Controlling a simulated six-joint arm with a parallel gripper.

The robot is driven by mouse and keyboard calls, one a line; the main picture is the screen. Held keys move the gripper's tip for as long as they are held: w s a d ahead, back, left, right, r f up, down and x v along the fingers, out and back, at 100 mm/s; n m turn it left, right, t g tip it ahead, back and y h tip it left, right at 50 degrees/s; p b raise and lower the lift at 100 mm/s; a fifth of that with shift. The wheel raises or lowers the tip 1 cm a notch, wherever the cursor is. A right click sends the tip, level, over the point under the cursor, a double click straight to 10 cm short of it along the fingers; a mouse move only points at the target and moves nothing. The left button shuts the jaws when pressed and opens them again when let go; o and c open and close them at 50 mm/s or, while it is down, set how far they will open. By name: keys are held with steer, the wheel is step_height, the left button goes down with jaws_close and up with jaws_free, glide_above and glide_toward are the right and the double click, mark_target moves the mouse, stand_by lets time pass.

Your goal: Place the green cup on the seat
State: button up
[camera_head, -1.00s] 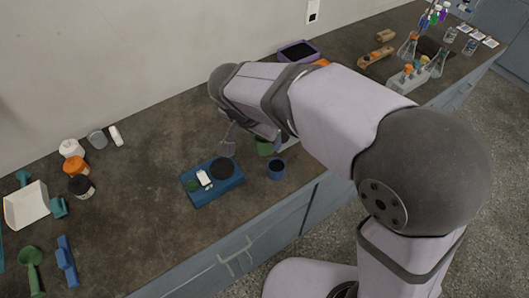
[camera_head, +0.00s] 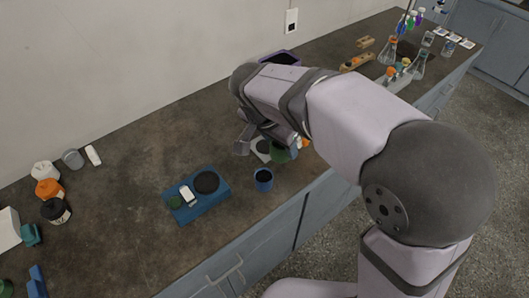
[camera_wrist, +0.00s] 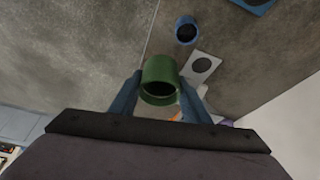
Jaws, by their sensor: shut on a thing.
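The green cup (camera_wrist: 159,72) is between the two blue fingers of my gripper (camera_wrist: 160,88) in the wrist view, its dark opening facing the camera. My gripper is shut on it. In the head view the cup (camera_head: 280,154) shows partly behind my wrist. A pale square plate with a dark round spot (camera_head: 261,147) is beside it, partly hidden; the plate also shows in the wrist view (camera_wrist: 192,75). A blue device (camera_head: 211,204) carries a black disc (camera_head: 206,181). I cannot tell which of these is the seat.
Orange and white jars (camera_head: 48,188) stand at the left. Flasks (camera_head: 417,65) and a rack are at the back right.

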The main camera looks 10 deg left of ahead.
steer(key=w+d+f+m+b, duration=0.1)
steer(key=d+f+b, duration=0.2)
steer(key=d+f, duration=0.4)
steer(key=d+f+m+b, duration=0.1)
steer(key=d+f+b, duration=0.25)
steer(key=f, duration=0.55)
steer(key=w+a+n, duration=0.1)
steer(key=w+a+f+n, duration=0.1)
steer(key=w, duration=0.1)
steer(key=w+a+f+n+p, duration=0.1)
steer(key=w+n, duration=0.1)
steer(key=shift+a+f+y, duration=0.15)
steer(key=shift+f+y, duration=0.05)
steer(key=shift+y, duration=0.1)
steer(key=shift+w+a, duration=0.3)
steer(key=w+a+p, duration=0.3)
steer(key=w+a, duration=0.7)
steer(key=shift+w, duration=0.1)
steer(key=shift+a, duration=0.1)
steer(key=shift+w+a+p, duration=0.9)
steer(key=shift+w+a, duration=0.25)
steer(key=shift+f+p, duration=0.3)
steer(key=shift+f, duration=0.45)
steer(key=shift+s+d+f, duration=0.1)
